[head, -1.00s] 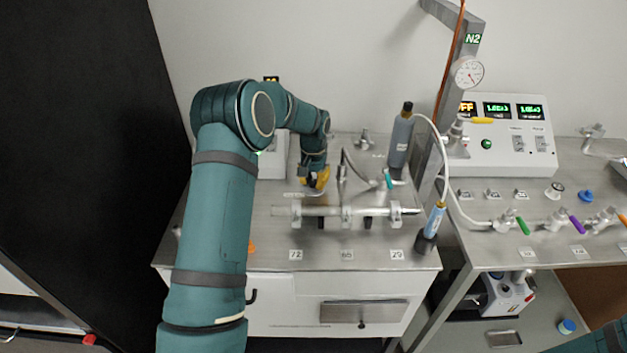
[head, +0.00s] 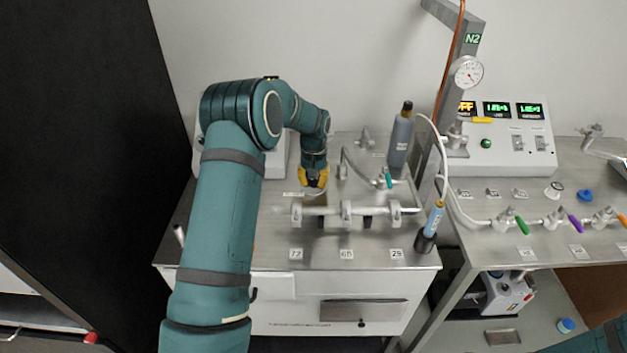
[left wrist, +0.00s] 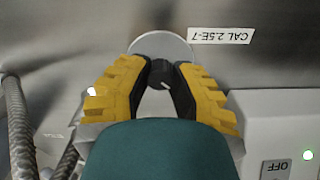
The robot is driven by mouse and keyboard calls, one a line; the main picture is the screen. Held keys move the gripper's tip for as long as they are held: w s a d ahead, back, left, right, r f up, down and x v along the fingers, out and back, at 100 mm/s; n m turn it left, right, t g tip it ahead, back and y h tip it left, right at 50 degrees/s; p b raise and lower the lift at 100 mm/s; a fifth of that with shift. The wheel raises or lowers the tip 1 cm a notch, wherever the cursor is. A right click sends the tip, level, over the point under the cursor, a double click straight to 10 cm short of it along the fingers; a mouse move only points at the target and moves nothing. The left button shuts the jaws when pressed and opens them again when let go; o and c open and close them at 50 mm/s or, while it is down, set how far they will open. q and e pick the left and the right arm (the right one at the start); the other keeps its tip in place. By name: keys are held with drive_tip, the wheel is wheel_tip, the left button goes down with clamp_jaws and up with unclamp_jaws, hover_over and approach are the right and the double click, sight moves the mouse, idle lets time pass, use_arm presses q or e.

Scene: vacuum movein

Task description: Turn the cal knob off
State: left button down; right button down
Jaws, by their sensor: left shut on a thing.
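The cal knob (left wrist: 161,73) is small and black with a pale pointer mark. It sits on a pale round disc (left wrist: 172,45) beside a label reading CAL 2.5E-7 (left wrist: 222,36), upside down in the left wrist view. My left gripper (left wrist: 160,82) has its yellow-and-black fingers on either side of the knob and is shut on it. In the head view my left gripper (head: 314,180) points down at the steel bench top, and its fingers hide the knob. My right gripper is not in view.
A horizontal tube in clamps (head: 347,211) runs just in front of the gripper. A grey bottle (head: 400,140) stands to its right. A white box with an OFF label (left wrist: 285,168) is close by in the left wrist view. Braided hoses (left wrist: 20,130) lie on the other side.

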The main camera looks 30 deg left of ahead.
sight(313, 180)
use_arm(q)
drive_tip(key=c, duration=0.7)
unclamp_jaws()
drive_tip(key=shift+c, duration=0.2)
wheel_tip(313, 180, up, 12)
